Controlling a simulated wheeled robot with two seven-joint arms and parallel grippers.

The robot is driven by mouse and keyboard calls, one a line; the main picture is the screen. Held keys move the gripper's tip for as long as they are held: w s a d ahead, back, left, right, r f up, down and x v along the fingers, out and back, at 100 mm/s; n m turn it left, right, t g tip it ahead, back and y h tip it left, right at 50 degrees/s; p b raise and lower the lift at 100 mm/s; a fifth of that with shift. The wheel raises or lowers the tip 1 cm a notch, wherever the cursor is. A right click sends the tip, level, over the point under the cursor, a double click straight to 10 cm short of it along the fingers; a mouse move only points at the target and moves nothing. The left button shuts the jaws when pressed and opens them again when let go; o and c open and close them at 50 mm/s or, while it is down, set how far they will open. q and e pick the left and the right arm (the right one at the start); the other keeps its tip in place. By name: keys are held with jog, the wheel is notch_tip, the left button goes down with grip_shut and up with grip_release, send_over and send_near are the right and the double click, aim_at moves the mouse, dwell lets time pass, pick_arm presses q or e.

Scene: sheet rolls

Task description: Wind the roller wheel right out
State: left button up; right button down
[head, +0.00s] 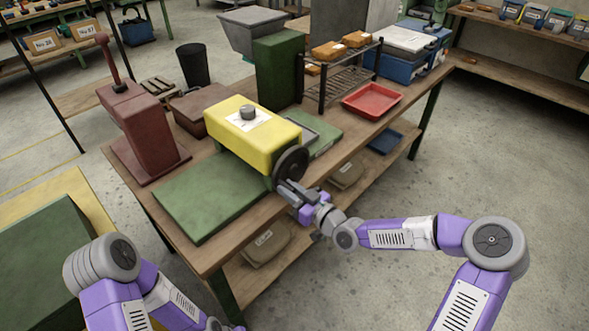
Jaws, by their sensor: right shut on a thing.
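The roller wheel (291,163) is a dark round handwheel on the right end of a yellow machine (255,146) with a grey knob on top. The machine stands on a green base (205,195) on a wooden workbench. My right gripper (286,187) is at the lower rim of the wheel and shut on it; the fingertips are small and partly hidden against the wheel. My left arm (150,291) shows at the lower left, low in front of the bench, and its gripper fingers cannot be made out.
A maroon lever press (143,125) stands on the bench's left. A red tray (372,101) and a wire rack (338,83) with orange packs sit to the right. A dark green block (279,70) stands behind. Sacks (266,243) lie on the lower shelf. The floor at right is clear.

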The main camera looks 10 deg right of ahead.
aim_at(278, 175)
jog(key=shift+a+r+p, duration=0.15)
jog(key=shift+r+p, duration=0.3)
jog(key=shift+r, duration=0.45)
jog(key=shift+a+r+p, duration=0.15)
jog(key=shift+r+p, duration=0.25)
jog(key=shift+r, duration=0.5)
jog(key=c, duration=1)
grip_release()
jog(key=shift+a, duration=0.15)
jog(key=o, duration=1)
jog(key=shift+d+f, duration=0.1)
jog(key=shift+d, duration=0.15)
jog(key=shift+d, duration=0.15)
jog(key=shift+s+d, duration=0.2)
jog(key=shift+d, duration=0.05)
jog(key=p+v, duration=0.3)
jog(key=v, duration=0.5)
